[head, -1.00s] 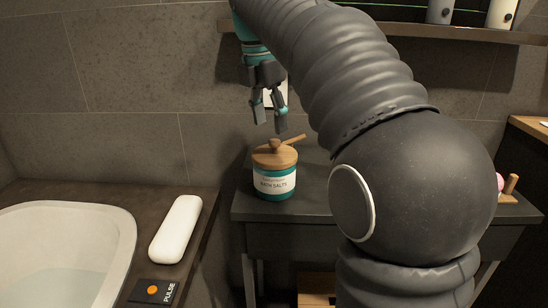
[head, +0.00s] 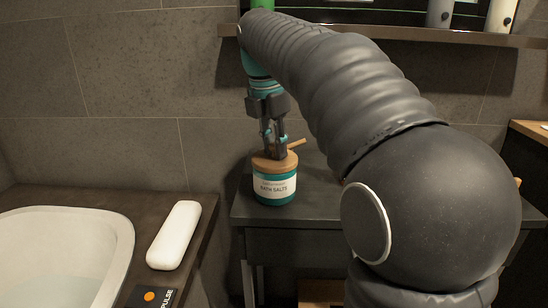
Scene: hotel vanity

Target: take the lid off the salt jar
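The salt jar (head: 274,188) is teal with a white "BATH SALTS" label and stands upright on the dark vanity top. Its round wooden lid (head: 259,164) sits on the jar. My gripper (head: 274,154) points straight down over the middle of the lid, with its fingertips at the lid's top around where the knob is. The fingers hide the knob. The fingers look close together, but I cannot tell whether they are shut on the knob. A wooden handle (head: 298,144) sticks out to the right behind the fingers.
The dark vanity top (head: 320,205) is clear just right of the jar; my arm covers much of its right side. A bathtub (head: 120,240) with a white cushion-like roll (head: 174,235) on its ledge is at left. A shelf (head: 400,35) with bottles runs above.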

